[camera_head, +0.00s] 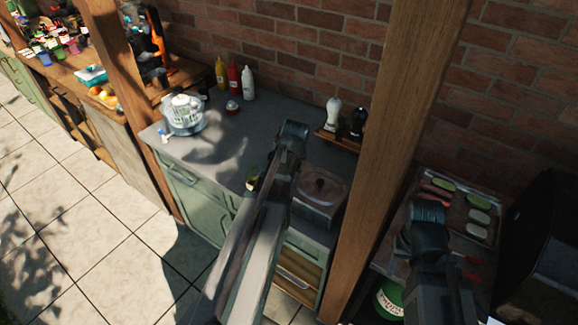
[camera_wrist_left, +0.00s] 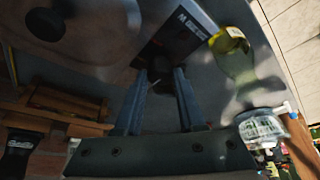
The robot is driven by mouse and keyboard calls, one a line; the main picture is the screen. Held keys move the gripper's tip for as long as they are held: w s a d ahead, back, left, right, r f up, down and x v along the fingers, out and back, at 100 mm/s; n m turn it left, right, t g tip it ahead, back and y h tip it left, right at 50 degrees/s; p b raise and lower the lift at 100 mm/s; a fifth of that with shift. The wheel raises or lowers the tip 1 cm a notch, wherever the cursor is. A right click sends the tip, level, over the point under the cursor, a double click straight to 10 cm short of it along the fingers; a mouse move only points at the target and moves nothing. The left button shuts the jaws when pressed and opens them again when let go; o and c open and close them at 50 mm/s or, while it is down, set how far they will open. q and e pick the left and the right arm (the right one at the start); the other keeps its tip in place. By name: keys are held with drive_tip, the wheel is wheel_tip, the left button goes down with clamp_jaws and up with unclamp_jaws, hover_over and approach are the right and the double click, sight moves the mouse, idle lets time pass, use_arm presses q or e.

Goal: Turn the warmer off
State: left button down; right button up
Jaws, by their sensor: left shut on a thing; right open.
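The warmer (camera_head: 318,190) is a grey box with a round lid on the counter, right of my left arm. In the left wrist view its round lid (camera_wrist_left: 80,25) with a dark knob fills the upper left. My left gripper (camera_wrist_left: 168,80) has its fingers closed around a small dark knob (camera_wrist_left: 188,92) beside a dark panel (camera_wrist_left: 178,38) marked with an M. Most of the knob is hidden between the fingers. In the head view my left arm hides this spot. My right gripper (camera_head: 428,207) is open, above the grill area at the right, its fingertips mostly hidden.
A clear and white appliance (camera_head: 185,115) and sauce bottles (camera_head: 233,77) stand on the counter. A wooden post (camera_head: 385,140) rises right of the warmer. A tray (camera_head: 500,192) of food lies at the right.

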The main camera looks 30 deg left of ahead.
idle(0.4)
use_arm(q)
drive_tip(key=c, duration=0.5)
unclamp_jaws()
drive_tip(key=shift+r, duration=0.15)
drive_tip(key=p+v, duration=1.2)
drive_tip(key=v, duration=0.1)
drive_tip(key=shift+d+r+p, duration=0.2)
drive_tip(key=shift+p, duration=0.2)
